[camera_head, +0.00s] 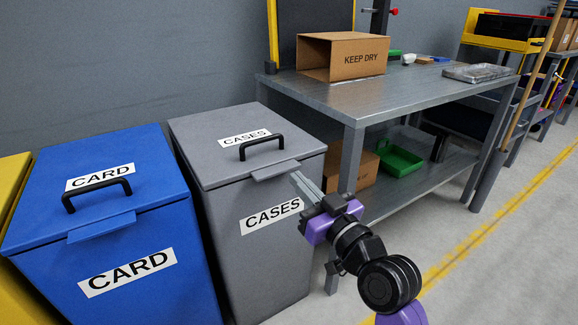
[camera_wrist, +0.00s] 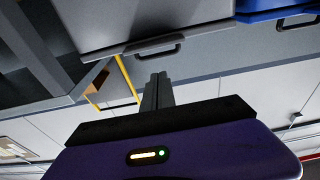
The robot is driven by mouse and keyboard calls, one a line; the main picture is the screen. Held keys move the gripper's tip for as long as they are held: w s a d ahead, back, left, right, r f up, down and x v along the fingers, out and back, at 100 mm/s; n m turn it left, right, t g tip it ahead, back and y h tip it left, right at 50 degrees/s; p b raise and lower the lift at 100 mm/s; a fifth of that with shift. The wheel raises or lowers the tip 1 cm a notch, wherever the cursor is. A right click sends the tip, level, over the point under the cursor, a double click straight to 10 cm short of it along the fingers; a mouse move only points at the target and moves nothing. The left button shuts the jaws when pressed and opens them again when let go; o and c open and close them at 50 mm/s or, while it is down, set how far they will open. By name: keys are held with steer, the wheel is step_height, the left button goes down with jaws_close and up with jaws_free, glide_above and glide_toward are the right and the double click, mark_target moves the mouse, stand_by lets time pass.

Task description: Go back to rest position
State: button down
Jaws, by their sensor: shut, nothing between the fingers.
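My gripper (camera_head: 304,186) is shut and empty, in front of the grey bin's lid edge in the head view. My purple and black arm reaches up to it from the lower right. The grey bin (camera_head: 262,262), labelled CASES, has its lid closed, with a black handle on top. In the wrist view my shut fingers (camera_wrist: 157,82) show at the middle, with the grey bin (camera_wrist: 100,18) beyond them at the top. The wrist picture looks upside down. I cannot tell the exact gap between my fingers and the bin.
A blue bin (camera_head: 150,215) labelled CARD stands left of the grey one, with a yellow bin (camera_head: 12,190) at the far left. A metal workbench (camera_head: 400,92) with a KEEP DRY box (camera_head: 345,58) stands right. Clear floor (camera_head: 510,260) lies at the lower right.

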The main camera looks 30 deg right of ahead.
steer(key=s+d+m+h, duration=0.3)
steer(key=s+m+h, duration=0.1)
steer(key=s, duration=0.4)
steer(key=s+a+f+n+g+y, duration=0.15)
steer(key=s+a+f, duration=0.35)
steer(key=s, duration=0.5)
steer(key=s+a+f+n+g+y, duration=0.1)
steer(key=s+a+f+g, duration=0.15)
steer(key=s+f, duration=0.6)
steer(key=s+a+f+n+g+y, duration=0.1)
steer(key=s+a+f, duration=0.3)
steer(key=s, duration=0.9)
step_height(320, 180, up, 34)
steer(key=a+p, duration=0.1)
steer(key=p, duration=3.1)
steer(key=shift+w+f+p, duration=0.25)
steer(key=shift+p, duration=0.1)
steer(key=shift+n+y, duration=0.25)
